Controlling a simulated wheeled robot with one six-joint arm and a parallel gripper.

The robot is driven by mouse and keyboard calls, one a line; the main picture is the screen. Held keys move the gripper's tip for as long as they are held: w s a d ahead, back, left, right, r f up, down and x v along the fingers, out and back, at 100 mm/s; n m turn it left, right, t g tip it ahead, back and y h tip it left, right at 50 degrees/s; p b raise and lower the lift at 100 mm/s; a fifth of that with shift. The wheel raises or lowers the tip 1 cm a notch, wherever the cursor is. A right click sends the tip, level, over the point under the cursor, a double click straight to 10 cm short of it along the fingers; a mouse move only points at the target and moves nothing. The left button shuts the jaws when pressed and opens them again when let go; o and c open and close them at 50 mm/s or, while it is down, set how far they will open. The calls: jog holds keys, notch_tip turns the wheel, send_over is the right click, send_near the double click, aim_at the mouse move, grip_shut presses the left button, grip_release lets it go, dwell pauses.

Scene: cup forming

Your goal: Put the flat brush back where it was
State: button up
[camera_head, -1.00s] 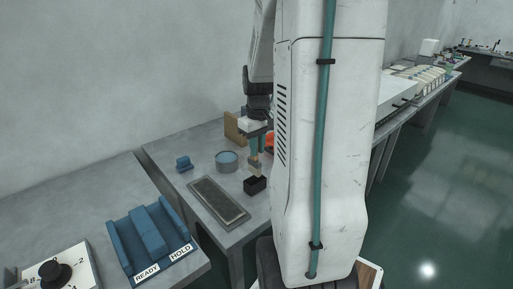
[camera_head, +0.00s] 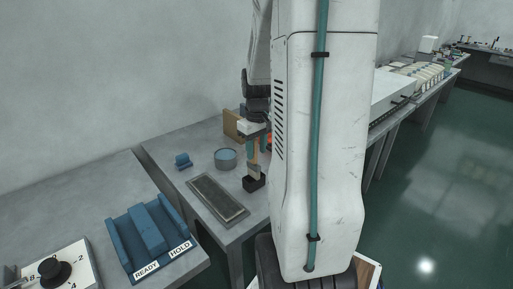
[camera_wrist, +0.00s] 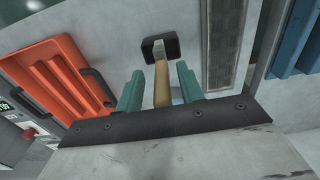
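The flat brush has a wooden handle (camera_wrist: 162,88) and stands upright, its lower end in a small black holder (camera_head: 254,183) on the grey table. In the wrist view the holder (camera_wrist: 160,46) lies beyond the brush's light lower part. My gripper (camera_wrist: 160,88) has its two teal fingers on either side of the handle, with a visible gap at each side, so it is open around the brush. In the head view the gripper (camera_head: 258,143) is above the holder. How deep the brush sits in the holder is hidden.
A wooden block (camera_head: 233,126) stands behind. An orange handled thing (camera_wrist: 55,72) is close by. A blue READY/HOLD rack (camera_head: 151,232) is on the front-left table.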

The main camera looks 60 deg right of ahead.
aim_at(257, 165)
notch_tip(257, 165, up, 13)
jog(key=s+a+r+n, duration=0.1)
jog(key=a+r, duration=0.2)
jog(key=a, duration=1.3)
jog(key=s+a+f+n+t, duration=0.1)
jog(key=s+a+f, duration=0.2)
jog(key=s+a, duration=0.7)
jog(key=a, duration=0.4)
jog(key=shift+s+n, duration=0.2)
jog(key=shift+n, duration=0.2)
jog(key=shift+c, duration=0.2)
